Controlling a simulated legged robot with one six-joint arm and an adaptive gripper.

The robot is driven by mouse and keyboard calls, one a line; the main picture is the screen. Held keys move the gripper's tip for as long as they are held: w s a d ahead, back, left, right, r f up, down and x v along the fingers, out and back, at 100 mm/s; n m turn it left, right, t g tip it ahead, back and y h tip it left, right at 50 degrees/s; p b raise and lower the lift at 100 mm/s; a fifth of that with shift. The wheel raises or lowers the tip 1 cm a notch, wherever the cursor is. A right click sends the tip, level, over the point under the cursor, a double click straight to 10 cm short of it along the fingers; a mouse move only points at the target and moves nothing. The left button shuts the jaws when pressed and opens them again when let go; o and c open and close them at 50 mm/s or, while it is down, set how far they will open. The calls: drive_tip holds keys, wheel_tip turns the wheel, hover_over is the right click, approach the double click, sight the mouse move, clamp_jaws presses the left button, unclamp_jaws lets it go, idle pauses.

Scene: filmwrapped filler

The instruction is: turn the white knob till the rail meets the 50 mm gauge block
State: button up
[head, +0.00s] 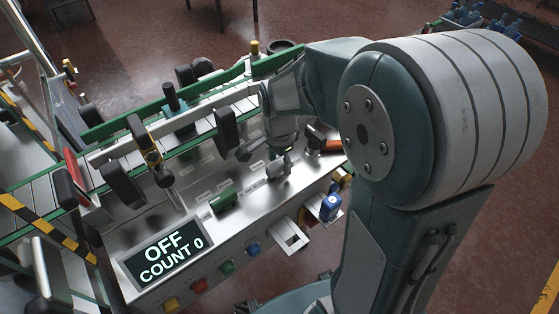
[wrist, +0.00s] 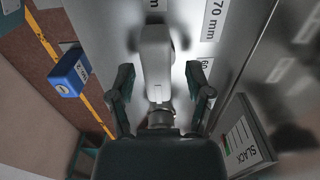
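The white knob (wrist: 156,62) shows in the wrist view as a pale, upright bar between my fingers. My gripper (wrist: 161,85) is open, with one finger on each side of the knob and a visible gap to each. In the head view my gripper (head: 266,150) reaches down to the panel at the knob (head: 278,168), which it partly covers. Scale labels reading 70 mm (wrist: 214,22) and 60 lie beside the knob. The guide rail (head: 170,122) runs along the conveyor behind the panel. I cannot pick out the 50 mm gauge block for certain.
A display (head: 163,251) reads OFF, COUNT 0. A green cylinder (head: 223,200) lies on the panel left of the knob. Coloured buttons (head: 227,267) line the front. A SLACK label (wrist: 243,140) is at right.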

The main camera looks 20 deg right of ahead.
sight(279, 161)
drive_tip(key=shift+r, duration=0.1)
wheel_tip(279, 161, up, 12)
idle(0.5)
drive_tip(key=s+r+n+t, duration=0.1)
drive_tip(key=s+n+t, duration=0.4)
drive_tip(key=s+n, duration=0.9)
drive_tip(key=shift+s+a+r+t, duration=0.25)
drive_tip(key=shift+a+r+t, duration=0.05)
drive_tip(key=shift+r, duration=0.1)
